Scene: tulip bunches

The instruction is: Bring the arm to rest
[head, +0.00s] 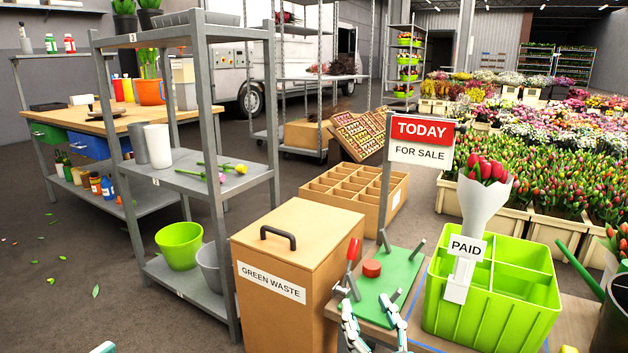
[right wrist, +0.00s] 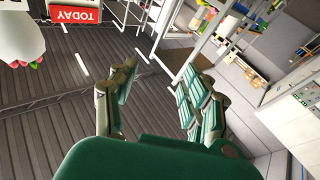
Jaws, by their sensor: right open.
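My right gripper (head: 367,305) is at the bottom of the head view, in front of the green board, its two fingers apart with nothing between them. In the right wrist view the same gripper (right wrist: 157,80) has its fingers spread over bare floor. A small pale and teal tip (head: 103,348) at the bottom left edge of the head view looks like part of my left gripper; its jaws are not shown.
The green board (head: 405,275) carries a red knob (head: 372,268) and levers. The GREEN WASTE box (head: 320,228) stands left of it. A grey shelf (head: 165,178) is farther left. A dark pot (head: 612,325) is at the right edge. The TODAY sign (head: 421,130) rises behind.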

